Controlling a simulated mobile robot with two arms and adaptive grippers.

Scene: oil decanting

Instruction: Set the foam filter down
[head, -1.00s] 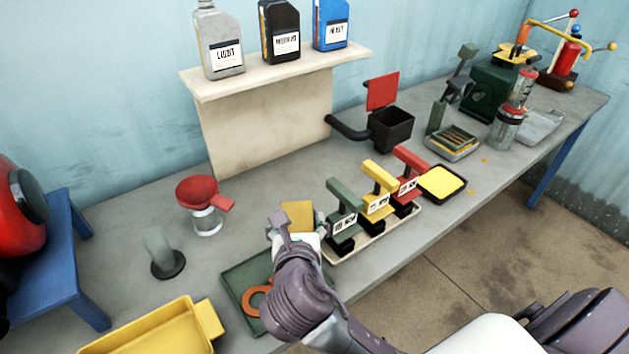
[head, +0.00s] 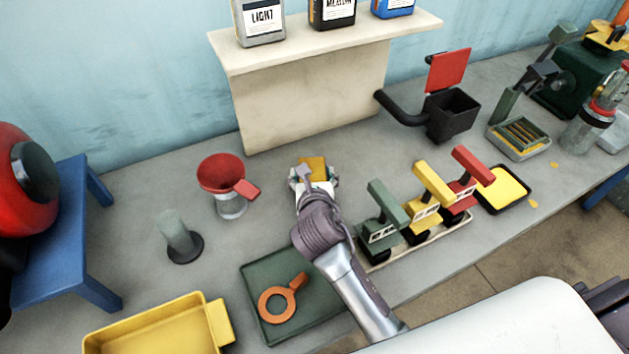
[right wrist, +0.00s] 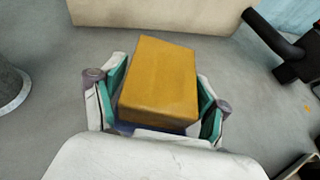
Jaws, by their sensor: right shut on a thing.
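The foam filter is a mustard-yellow block (head: 314,166). It also fills the middle of the right wrist view (right wrist: 159,80). My right gripper (head: 313,178) is shut on it, with one teal-padded finger on each side of the block in the right wrist view (right wrist: 160,100). The gripper is over the grey bench between the red funnel and the row of stamp-like handles. I cannot tell whether the block touches the bench. My left gripper is not in view.
A red funnel on a glass jar (head: 221,175) stands left of the gripper. A green mat (head: 262,275) with an orange ring (head: 279,303) lies in front. Green, yellow and red handled pieces (head: 424,190) stand right. The shelf stand (head: 310,100) is behind. Bare bench surrounds the block.

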